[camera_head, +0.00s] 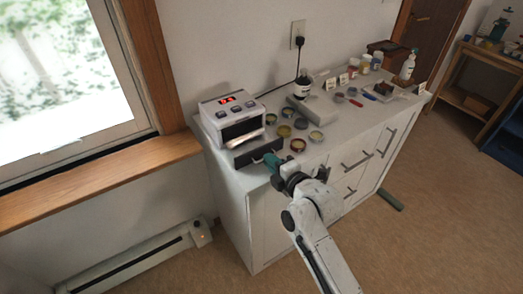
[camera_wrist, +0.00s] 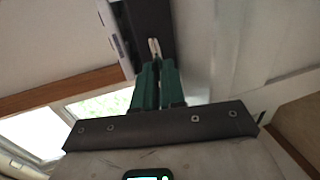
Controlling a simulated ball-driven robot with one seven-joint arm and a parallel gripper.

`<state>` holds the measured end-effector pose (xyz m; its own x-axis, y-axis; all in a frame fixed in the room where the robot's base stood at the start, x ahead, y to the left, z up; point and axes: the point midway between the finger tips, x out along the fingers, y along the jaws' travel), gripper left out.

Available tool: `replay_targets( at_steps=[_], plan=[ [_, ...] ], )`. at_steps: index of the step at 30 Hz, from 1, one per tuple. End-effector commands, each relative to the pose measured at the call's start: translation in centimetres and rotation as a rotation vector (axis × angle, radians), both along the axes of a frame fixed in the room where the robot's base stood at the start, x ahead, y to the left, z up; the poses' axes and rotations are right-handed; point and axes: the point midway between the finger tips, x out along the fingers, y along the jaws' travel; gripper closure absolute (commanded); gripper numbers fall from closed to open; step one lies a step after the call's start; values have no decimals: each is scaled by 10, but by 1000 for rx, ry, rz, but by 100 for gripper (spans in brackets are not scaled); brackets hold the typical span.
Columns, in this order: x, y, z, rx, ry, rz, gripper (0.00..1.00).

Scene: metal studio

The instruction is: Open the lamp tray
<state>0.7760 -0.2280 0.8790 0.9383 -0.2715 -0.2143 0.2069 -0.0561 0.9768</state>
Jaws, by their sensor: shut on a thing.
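The lamp (camera_head: 229,112), a white box with a red display and buttons on top, stands at the left end of the white cabinet. Its front has a dark opening. The lamp tray (camera_head: 250,151), a dark slab, sticks out in front of the lamp, low down. My gripper (camera_head: 271,159), with green fingers, is at the tray's front. In the wrist view my gripper (camera_wrist: 155,68) is shut on a small pale metal handle (camera_wrist: 154,47) on the dark tray front (camera_wrist: 150,22). The fingers hide part of the handle.
Several small round jars (camera_head: 298,145) stand just right of the tray. A dark bottle (camera_head: 302,87) on a grey stand, small cards and a spray bottle (camera_head: 408,66) are farther along the cabinet top (camera_head: 345,125). A window sill (camera_head: 100,178) is at left.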

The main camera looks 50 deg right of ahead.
Motion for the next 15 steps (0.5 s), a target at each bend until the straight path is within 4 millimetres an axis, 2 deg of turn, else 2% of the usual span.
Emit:
replay_targets(
  at_steps=[1,6,15],
  plan=[
    [-9,4,-4,3,8,3,100],
    [-23,7,-3,1,7,2,100],
    [-24,7,-2,1,6,2,100]
  ],
)
